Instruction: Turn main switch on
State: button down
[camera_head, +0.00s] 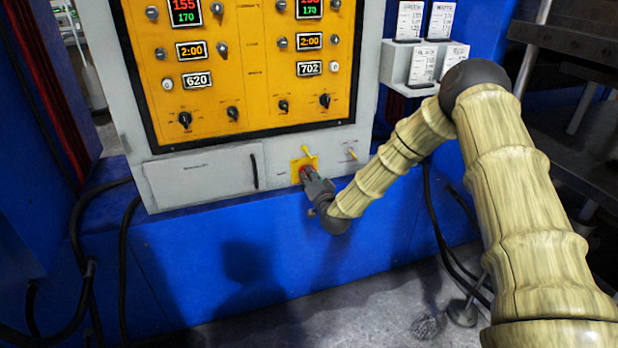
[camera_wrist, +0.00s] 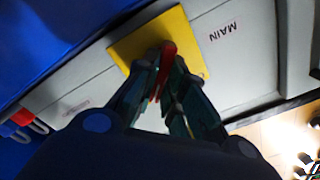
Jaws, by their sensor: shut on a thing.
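The main switch (camera_wrist: 166,62) is a red handle on a yellow plate (camera_wrist: 120,48), with the label MAIN (camera_wrist: 223,31) beside it in the wrist view. In the head view the yellow plate (camera_head: 295,165) sits low on the grey control cabinet, below the orange panel. My gripper (camera_head: 308,175) reaches the plate from the lower right. In the wrist view my gripper (camera_wrist: 166,55) is shut on the red handle, with a finger on each side. The fingers hide part of the handle, so its exact turn angle is hard to tell.
The orange panel (camera_head: 250,75) above has lit displays and black knobs. A grey door with a black handle (camera_head: 254,171) is to the left. Black cables (camera_head: 125,265) hang along the blue base (camera_head: 190,265).

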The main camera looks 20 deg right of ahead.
jog(key=shift+d, duration=0.1)
jog(key=c, duration=1.5)
grip_release()
jog(key=s, duration=1.2)
jog(key=shift+d, duration=0.15)
